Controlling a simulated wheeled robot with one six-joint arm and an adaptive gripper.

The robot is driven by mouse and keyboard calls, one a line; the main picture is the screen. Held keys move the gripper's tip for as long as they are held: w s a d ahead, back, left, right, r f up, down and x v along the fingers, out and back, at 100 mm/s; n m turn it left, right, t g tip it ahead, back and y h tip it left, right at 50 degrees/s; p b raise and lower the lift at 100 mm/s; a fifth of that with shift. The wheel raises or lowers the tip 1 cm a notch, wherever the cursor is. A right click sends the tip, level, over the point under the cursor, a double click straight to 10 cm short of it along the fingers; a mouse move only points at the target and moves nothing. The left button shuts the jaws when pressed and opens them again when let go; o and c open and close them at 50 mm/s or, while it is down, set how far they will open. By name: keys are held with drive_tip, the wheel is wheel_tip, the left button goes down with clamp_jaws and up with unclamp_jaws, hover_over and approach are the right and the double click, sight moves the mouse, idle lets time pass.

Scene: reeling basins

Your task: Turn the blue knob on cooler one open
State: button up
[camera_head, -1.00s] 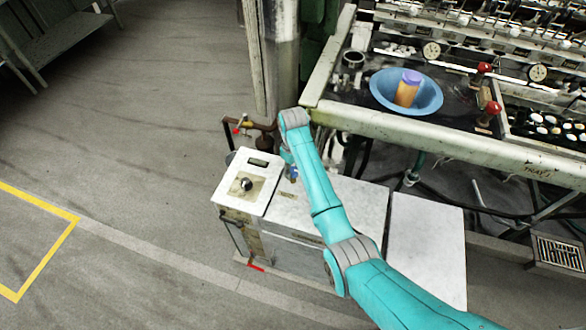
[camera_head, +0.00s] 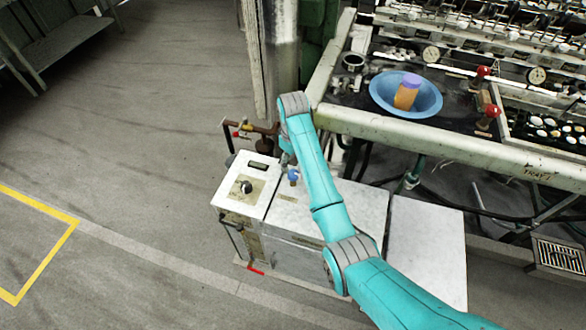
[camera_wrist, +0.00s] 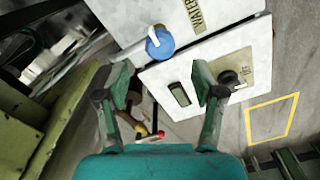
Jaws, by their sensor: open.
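The blue knob (camera_head: 293,176) stands on the white top of the cooler (camera_head: 278,212), just left of my forearm in the head view. In the wrist view the blue knob (camera_wrist: 159,43) is round, with a pale lever sticking out on its left side. My gripper (camera_wrist: 160,85) is open and empty, its two fingers spread on either side below the knob in that picture. The fingers do not touch the knob. In the head view my gripper is mostly hidden behind my arm.
A control panel with a black dial (camera_head: 247,187) and a small display is on the cooler's left end. Brown piping with a red handle (camera_head: 236,134) runs behind it. The basin bench (camera_head: 440,140) with a blue bowl (camera_head: 378,88) stands at the right.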

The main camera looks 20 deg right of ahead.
sight(293, 173)
drive_tip(key=shift+r, duration=2.8)
